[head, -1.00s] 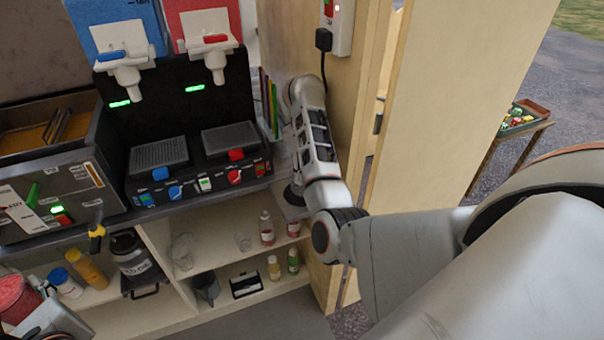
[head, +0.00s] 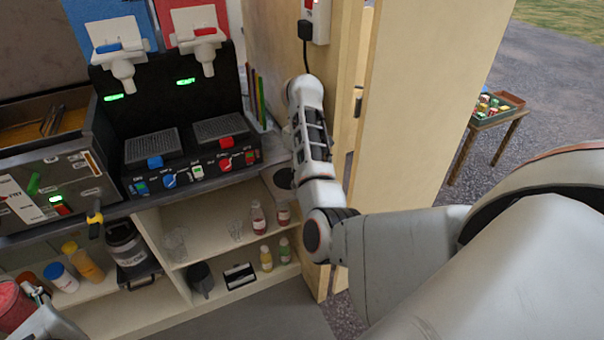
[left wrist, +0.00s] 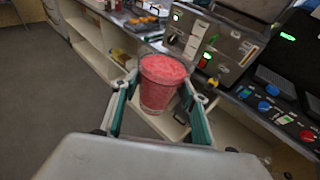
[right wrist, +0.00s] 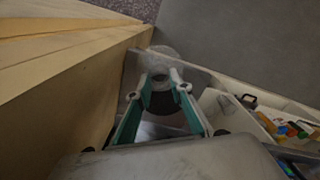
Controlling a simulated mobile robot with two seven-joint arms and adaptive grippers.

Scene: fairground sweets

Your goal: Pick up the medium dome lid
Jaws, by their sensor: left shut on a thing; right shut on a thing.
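In the right wrist view a clear, rounded piece (right wrist: 158,58), which looks like the medium dome lid, sits between the fingertips of my right gripper (right wrist: 160,95). The gripper is shut on it; its size is hard to tell. In the head view my right arm hides this gripper and the lid. My left gripper (left wrist: 160,92) is shut around a clear cup of red slush (left wrist: 160,85), upright in the left wrist view. The cup also shows at the lower left of the head view (head: 14,304).
A grey plate with a dark round opening (head: 283,178) lies at the counter's right end, beside the wooden wall (head: 272,50). The slush machine (head: 195,165) stands left of it. Shelves below hold bottles (head: 258,218), clear cups and a dark jug (head: 200,278).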

